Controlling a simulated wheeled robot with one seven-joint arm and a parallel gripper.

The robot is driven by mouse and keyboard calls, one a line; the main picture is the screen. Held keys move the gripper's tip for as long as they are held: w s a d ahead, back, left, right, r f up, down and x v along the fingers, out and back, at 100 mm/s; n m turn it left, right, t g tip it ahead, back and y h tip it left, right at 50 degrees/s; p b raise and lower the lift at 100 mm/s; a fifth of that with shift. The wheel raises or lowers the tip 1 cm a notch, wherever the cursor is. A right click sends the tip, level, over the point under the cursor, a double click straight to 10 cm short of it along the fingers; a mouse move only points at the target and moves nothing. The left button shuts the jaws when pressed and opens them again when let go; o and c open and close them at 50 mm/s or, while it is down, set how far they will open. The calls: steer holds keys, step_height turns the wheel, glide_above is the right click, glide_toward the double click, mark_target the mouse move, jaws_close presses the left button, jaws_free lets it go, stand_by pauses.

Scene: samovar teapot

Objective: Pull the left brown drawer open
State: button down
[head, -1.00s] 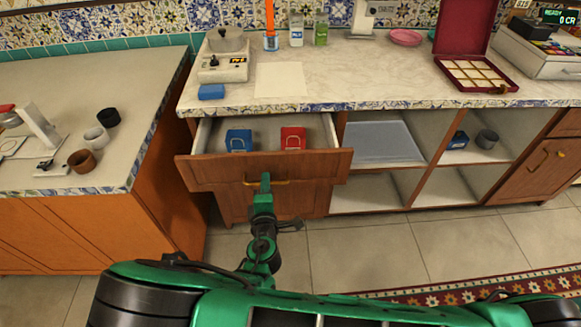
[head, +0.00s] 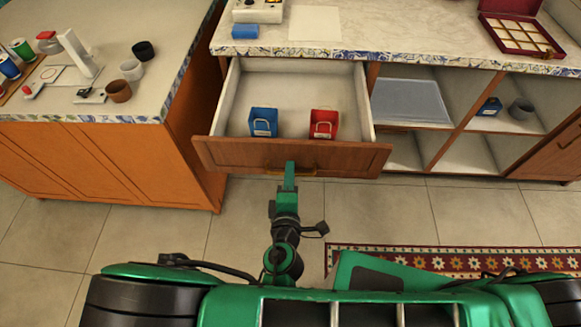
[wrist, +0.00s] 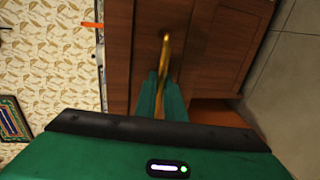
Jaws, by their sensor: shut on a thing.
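The left brown drawer (head: 230,152) stands well out from under the marble counter in the head view. A blue box (head: 263,122) and a red box (head: 323,124) with handles stand inside it near its front. My gripper (head: 289,167) is at the drawer front and shut on its brass handle (head: 312,172). In the wrist view the green fingers (wrist: 160,95) close around the brass handle (wrist: 165,55), against the brown drawer front (wrist: 195,30). The fingers hide part of the handle.
An orange cabinet (head: 105,160) with cups on top stands to the left. Open shelves (head: 410,100) lie to the right of the drawer. A patterned rug (head: 430,262) lies on the floor, and tiled floor (head: 150,235) is free at left.

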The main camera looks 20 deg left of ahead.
steer(key=shift+d+f, duration=0.2)
steer(key=shift+d, duration=0.2)
steer(key=c, duration=1.8)
jaws_free()
steer(key=shift+c, duration=0.2)
steer(key=shift+r, duration=0.1)
steer(key=shift+a, duration=0.1)
steer(key=shift+r, duration=0.1)
